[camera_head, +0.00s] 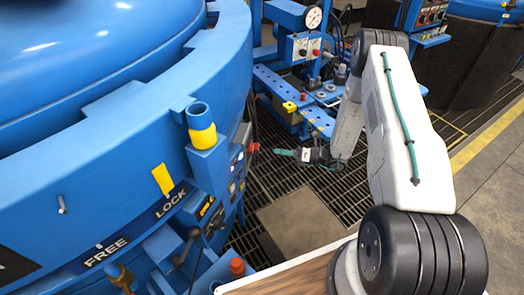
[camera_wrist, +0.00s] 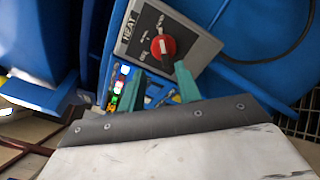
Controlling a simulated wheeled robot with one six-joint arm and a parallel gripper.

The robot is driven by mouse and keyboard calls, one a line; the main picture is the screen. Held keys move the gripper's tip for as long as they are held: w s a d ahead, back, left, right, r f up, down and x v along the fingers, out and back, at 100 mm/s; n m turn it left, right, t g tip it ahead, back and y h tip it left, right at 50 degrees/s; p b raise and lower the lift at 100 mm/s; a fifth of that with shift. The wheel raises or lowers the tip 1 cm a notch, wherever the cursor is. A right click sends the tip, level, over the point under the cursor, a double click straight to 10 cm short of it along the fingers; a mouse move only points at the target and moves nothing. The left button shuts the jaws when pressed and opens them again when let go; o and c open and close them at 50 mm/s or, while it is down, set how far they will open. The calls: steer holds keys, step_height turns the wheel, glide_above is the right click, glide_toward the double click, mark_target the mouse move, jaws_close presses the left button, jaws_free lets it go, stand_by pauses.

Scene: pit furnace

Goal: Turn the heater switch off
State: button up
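The heater switch is a red rotary knob (camera_wrist: 163,46) on a grey panel (camera_wrist: 134,38) marked HEAT, at the top centre of the wrist view. The labels around the knob are too small to read, so its setting cannot be told. In the head view a red knob (camera_head: 254,147) shows on the side of the blue furnace. My gripper (camera_wrist: 159,78) has two green fingers spread apart with nothing between them. The fingertips are just below the knob in the wrist view, and the gap to it is hard to judge. In the head view my gripper (camera_head: 276,152) points left at the knob.
The large blue furnace (camera_head: 95,150) fills the left, with a FREE/LOCK plate (camera_head: 135,228) and a blue tube with a yellow band (camera_head: 202,137). Coloured lit buttons (camera_wrist: 117,88) sit below the HEAT panel. A blue stand with a gauge (camera_head: 313,17) is behind. Floor grating lies below.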

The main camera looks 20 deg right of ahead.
mark_target(254, 149)
steer(key=x, duration=0.7)
steer(key=shift+w+a+f, duration=0.2)
steer(key=shift+f, duration=0.15)
jaws_close()
